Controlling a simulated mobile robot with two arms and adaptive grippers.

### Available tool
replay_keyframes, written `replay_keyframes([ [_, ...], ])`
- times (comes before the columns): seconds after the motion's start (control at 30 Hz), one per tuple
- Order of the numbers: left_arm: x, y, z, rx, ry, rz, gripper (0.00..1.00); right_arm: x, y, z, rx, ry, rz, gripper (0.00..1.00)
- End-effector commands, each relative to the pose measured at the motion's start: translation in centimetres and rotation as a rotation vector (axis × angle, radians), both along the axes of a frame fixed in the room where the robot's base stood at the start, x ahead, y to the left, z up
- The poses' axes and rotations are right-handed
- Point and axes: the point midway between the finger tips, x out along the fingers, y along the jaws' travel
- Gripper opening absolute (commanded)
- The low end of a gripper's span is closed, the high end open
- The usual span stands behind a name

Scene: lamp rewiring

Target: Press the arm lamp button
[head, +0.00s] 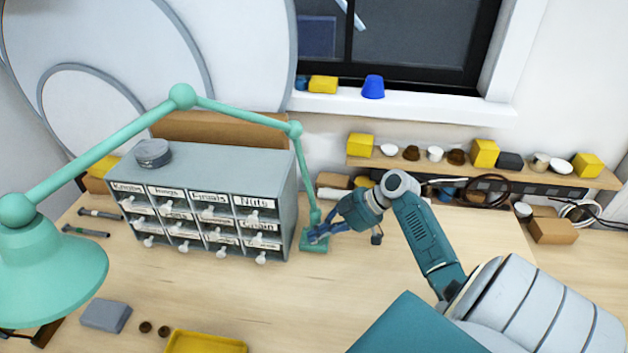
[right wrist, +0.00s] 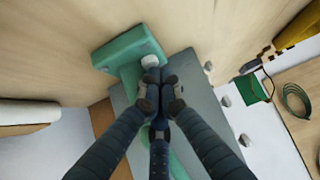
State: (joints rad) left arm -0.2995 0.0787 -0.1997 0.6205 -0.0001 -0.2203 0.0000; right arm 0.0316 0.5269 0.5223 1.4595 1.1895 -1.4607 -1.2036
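The mint-green arm lamp stands at the cabinet's right side, with its square base (head: 314,247) on the table and its shade (head: 50,275) at the far left. In the right wrist view, the base (right wrist: 118,52) carries a round white button (right wrist: 150,61). My right gripper (head: 318,235) is over the base beside the lamp's post. Its fingers are drawn together with nothing between them, and the fingertips (right wrist: 159,88) are right by the button. I cannot tell whether they touch it. In the head view the fingers hide the button. My left gripper is not in view.
A grey drawer cabinet (head: 225,165) with labelled drawers stands close left of the base. A shelf (head: 400,167) with small items runs along the back wall. A yellow tray (head: 205,343) lies at the front. The table's middle is clear.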

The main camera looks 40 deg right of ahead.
Motion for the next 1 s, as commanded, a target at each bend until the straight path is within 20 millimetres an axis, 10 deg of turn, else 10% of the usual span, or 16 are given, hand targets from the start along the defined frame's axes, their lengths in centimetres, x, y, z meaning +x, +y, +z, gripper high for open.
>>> replay_keyframes([
  [1.0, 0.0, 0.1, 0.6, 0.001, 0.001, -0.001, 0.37, -0.1, 0.0, 0.7, 0.0, 0.002, 0.0, 0.0],
])
